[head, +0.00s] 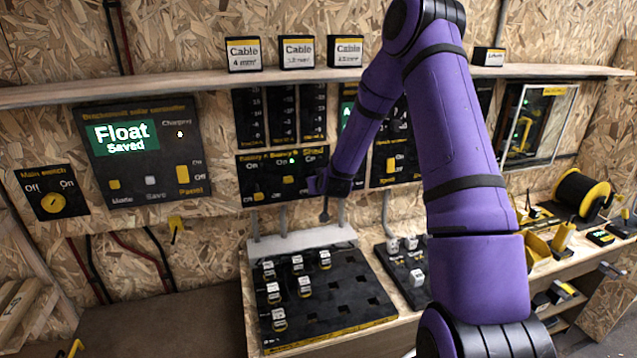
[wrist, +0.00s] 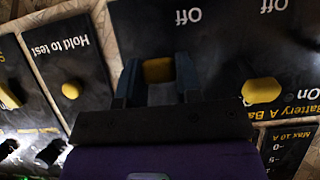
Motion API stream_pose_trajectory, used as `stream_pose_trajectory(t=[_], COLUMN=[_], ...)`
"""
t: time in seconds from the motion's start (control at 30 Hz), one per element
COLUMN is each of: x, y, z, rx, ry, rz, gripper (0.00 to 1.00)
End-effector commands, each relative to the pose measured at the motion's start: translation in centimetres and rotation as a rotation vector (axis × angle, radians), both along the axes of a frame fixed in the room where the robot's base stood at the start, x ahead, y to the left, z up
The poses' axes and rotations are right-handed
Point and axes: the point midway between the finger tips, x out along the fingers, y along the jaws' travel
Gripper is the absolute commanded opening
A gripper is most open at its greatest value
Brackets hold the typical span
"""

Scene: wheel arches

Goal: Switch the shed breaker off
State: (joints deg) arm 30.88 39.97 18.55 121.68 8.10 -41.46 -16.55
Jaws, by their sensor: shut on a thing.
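The breaker panel (head: 270,185) is black, with labels for Battery A, Battery B and Shed along its top. The Shed breaker is the rightmost; in the head view my gripper (head: 318,187) hides its lever. In the wrist view, which is upside down, my gripper (wrist: 155,85) is shut on the yellow Shed lever (wrist: 157,70). The lever shows between the fingertips and sits nearer the Off mark than the neighbouring lever (wrist: 262,92) does. The On mark for it is hidden by my gripper.
A panel marked Hold to test (wrist: 70,88), with a yellow knob, lies close beside my fingers. The solar controller (head: 145,150) and main switch (head: 52,195) are to the left. A black tray with several white-topped blocks (head: 325,300) stands on the bench below.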

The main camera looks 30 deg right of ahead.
Motion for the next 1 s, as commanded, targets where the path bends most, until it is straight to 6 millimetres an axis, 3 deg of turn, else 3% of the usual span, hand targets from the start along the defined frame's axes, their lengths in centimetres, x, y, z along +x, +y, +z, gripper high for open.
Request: stream_pose_trajectory(t=[0.4, 0.97, 1.0], x=[0.1, 0.2, 0.2], y=[0.0, 0.0, 0.0], z=[-1.3, -1.4, -1.4], rx=[-0.054, -0.062, -0.062], ry=[-0.185, -0.213, -0.213], rz=[0.001, 0.000, 0.000], gripper=[0.08, 0.08, 0.36])
